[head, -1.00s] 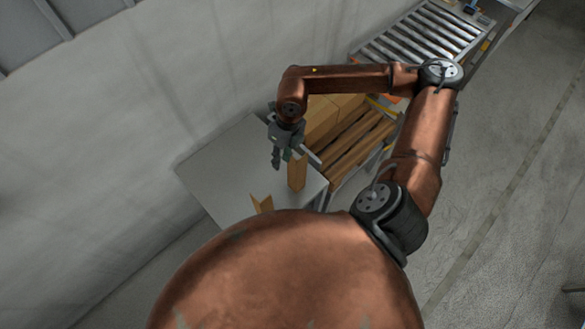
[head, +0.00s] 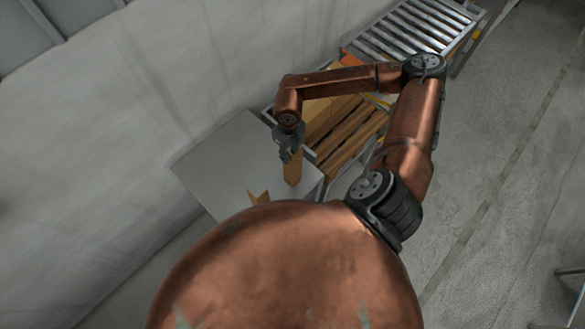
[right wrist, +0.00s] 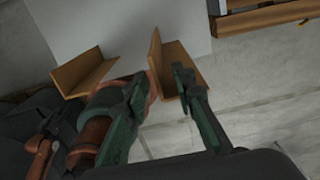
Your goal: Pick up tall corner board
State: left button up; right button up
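The tall corner board (head: 292,168) is a tan, L-shaped piece standing upright near the right edge of the grey table (head: 215,165). In the right wrist view, the tall board (right wrist: 157,62) shows between and beyond the fingertips, partly covered by the right finger. My right gripper (head: 289,154) is at the board's upper end; in the right wrist view its fingers (right wrist: 162,82) are apart. I cannot tell whether either finger touches the board. A shorter corner board (head: 258,198) stands nearer my body, also in the right wrist view (right wrist: 85,72).
A crate-like stack with brown slats (head: 352,135) and a tan box (head: 318,115) stand just beyond the table. A roller conveyor (head: 415,32) lies farther back. A pale wall runs along the left. The table's left part is clear.

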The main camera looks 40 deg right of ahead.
grip_shut()
jog(key=shift+r, duration=0.1)
dwell(0.6)
